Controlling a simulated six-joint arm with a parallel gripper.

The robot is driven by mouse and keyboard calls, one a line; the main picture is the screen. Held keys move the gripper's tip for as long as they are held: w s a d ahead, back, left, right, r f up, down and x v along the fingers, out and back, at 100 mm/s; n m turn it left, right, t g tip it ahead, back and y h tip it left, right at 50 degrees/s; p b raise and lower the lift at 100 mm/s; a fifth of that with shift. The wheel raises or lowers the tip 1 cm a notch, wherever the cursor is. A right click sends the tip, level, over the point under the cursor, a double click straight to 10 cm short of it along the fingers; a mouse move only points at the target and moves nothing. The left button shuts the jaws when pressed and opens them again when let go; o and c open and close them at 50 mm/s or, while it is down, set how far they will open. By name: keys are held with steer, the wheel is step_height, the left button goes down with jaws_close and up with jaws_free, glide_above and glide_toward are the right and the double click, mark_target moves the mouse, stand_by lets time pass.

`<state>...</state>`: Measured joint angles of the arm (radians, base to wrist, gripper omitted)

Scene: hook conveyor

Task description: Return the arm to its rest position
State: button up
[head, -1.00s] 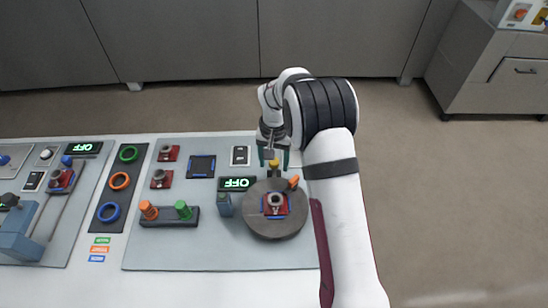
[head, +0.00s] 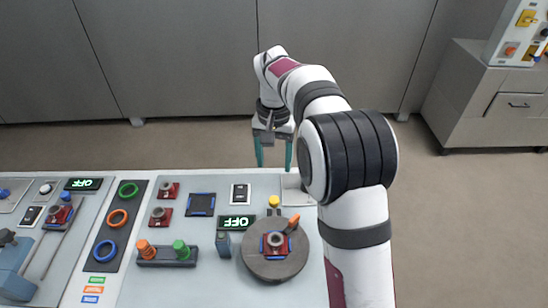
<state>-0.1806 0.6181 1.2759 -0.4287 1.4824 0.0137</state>
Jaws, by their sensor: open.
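My gripper (head: 273,160) hangs above the far edge of the panel with its two green fingers pointing down. The fingers are apart with nothing between them. Below and in front of it is a yellow button (head: 273,201). My gripper touches none of these.
Colored rings (head: 117,218) lie further left. The floor beyond the panel is clear, before grey cabinets (head: 180,60).

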steer(key=s+d+r+m+y, duration=0.1)
steer(key=s+d+r, duration=0.15)
steer(key=s, duration=0.75)
steer(key=s+d+r+m, duration=0.1)
steer(key=s+d+r, duration=0.15)
steer(key=s, duration=0.85)
steer(key=s+f, duration=0.3)
steer(key=s, duration=0.9)
steer(key=shift+s+f+m+y, duration=0.2)
steer(key=shift+s+m+y, duration=0.1)
steer(key=shift+s+y, duration=0.1)
steer(key=shift+w, duration=0.1)
